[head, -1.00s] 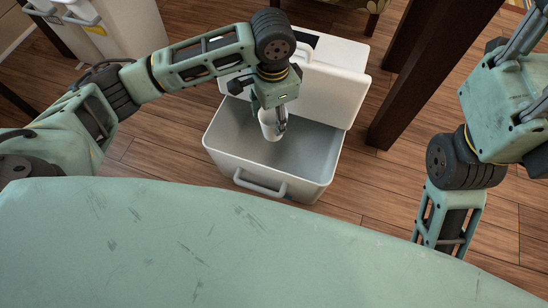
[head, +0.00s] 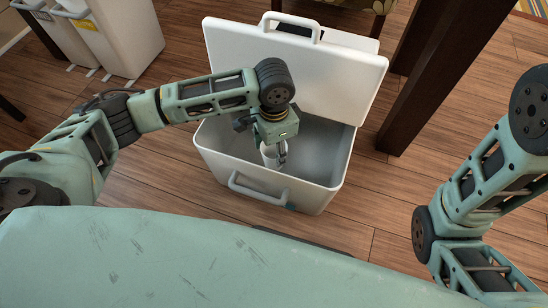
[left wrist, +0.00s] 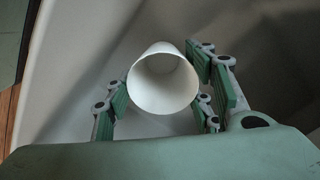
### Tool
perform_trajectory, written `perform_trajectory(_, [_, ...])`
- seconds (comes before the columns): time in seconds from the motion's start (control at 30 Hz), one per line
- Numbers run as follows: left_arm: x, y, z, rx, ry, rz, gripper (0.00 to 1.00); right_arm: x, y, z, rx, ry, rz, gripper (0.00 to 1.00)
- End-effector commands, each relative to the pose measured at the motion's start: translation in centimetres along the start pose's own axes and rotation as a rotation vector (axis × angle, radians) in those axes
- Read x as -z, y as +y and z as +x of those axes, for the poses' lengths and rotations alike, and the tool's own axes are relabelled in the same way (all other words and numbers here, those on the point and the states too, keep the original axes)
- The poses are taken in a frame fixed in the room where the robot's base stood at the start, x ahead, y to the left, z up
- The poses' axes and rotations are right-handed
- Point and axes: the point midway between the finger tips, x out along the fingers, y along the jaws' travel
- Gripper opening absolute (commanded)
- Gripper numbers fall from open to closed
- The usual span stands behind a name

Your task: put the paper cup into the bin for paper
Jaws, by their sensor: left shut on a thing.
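The white paper cup (head: 270,156) is held in my left gripper (head: 275,152), low at the mouth of an open white bin (head: 325,200). In the left wrist view the cup (left wrist: 163,80) shows its open rim toward the camera, between the green finger pads of my left gripper (left wrist: 165,95). A pale bin wall lies behind it. The bin has a grey handle in front, a raised lid (head: 345,80) behind and a small blue mark low on its front. Whether the cup touches the bin is not clear. My right arm shows at the right, but its gripper is out of view.
White bins (head: 125,40) stand at the upper left, one with a yellow label. A dark wooden post (head: 430,75) rises right of the open bin. Wooden floor (head: 380,185) is clear between the bin and my right arm.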

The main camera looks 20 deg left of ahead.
Motion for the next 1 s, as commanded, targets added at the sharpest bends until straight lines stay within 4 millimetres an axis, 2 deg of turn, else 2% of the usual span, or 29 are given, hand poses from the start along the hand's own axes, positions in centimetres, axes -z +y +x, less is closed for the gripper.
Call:
perform_trajectory(0.27, [0.0,-0.1,3.9,0.000,-0.001,-0.001,0.03,1.3,-0.6,-2.5,0.003,0.010,-0.001,0.40])
perform_trajectory(0.6, [0.0,-0.1,3.9,0.000,-0.001,-0.001,0.03,1.2,-0.6,-2.2,0.003,0.011,-0.001,0.40])
perform_trajectory(1.0, [0.0,0.0,5.0,-0.001,-0.001,0.000,0.03,0.9,-0.4,-1.3,0.003,0.011,-0.001,0.40])
